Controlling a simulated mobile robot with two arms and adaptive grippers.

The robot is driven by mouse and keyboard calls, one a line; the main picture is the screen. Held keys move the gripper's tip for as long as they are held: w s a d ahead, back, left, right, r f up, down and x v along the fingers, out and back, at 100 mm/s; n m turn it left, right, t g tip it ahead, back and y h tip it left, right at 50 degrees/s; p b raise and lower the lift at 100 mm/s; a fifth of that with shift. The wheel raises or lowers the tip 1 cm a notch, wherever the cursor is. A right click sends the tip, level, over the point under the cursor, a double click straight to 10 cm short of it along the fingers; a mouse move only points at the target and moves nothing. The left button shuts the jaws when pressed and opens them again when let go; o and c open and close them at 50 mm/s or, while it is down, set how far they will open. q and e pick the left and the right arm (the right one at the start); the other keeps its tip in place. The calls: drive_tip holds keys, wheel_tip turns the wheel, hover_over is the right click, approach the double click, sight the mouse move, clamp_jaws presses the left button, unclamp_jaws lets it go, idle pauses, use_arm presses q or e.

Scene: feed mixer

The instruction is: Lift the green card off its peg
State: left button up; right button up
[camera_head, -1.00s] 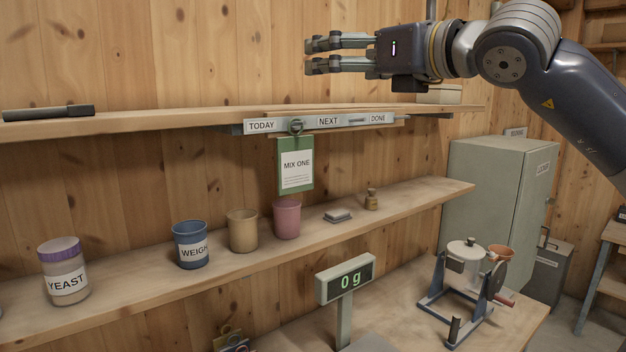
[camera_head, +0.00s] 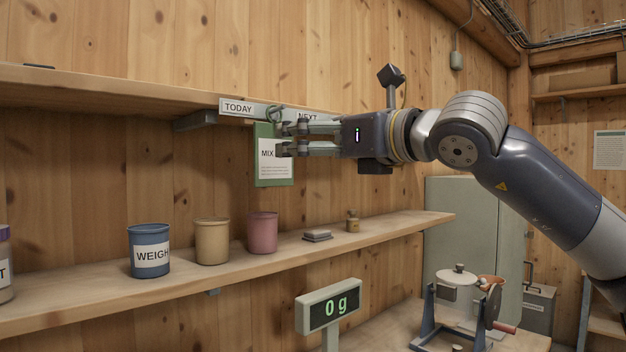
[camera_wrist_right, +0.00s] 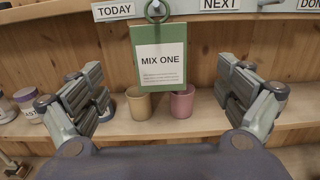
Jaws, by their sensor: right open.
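The green card (camera_head: 273,176) hangs by its ring under the TODAY end of the label rail (camera_head: 238,107). It bears a white sheet reading MIX ONE. In the right wrist view the card (camera_wrist_right: 143,75) hangs upright between the open fingers, with its ring (camera_wrist_right: 157,11) at the peg above. My right gripper (camera_head: 285,141) is in front of the card in the head view, covering part of its right side. In the right wrist view both fingers of the gripper (camera_wrist_right: 170,95) are spread wide, apart from the card, and hold nothing. My left gripper is not in view.
A lower shelf (camera_head: 235,265) holds a blue WEIGH cup (camera_head: 149,250), a tan cup (camera_head: 212,241), a pink cup (camera_head: 262,232) and a small brass weight (camera_head: 352,221). A scale display (camera_head: 328,306) reading 0 g stands in front. A hand-cranked mixer (camera_head: 458,300) stands at right.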

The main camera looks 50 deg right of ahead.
sight(274, 150)
drive_tip(key=shift+w+d+f+p, duration=0.15)
drive_tip(key=shift+w+p, duration=0.6)
drive_tip(key=shift+w, duration=1.1)
drive_tip(key=shift+w+d+f+p, duration=0.1)
drive_tip(key=shift+w+d+p, duration=0.15)
drive_tip(key=shift+w+p, duration=1.05)
drive_tip(key=shift+w+d+f+p, duration=0.1)
drive_tip(key=shift+w+d+p, duration=0.1)
drive_tip(key=shift+w, duration=2.15)
drive_tip(key=c, duration=1.2)
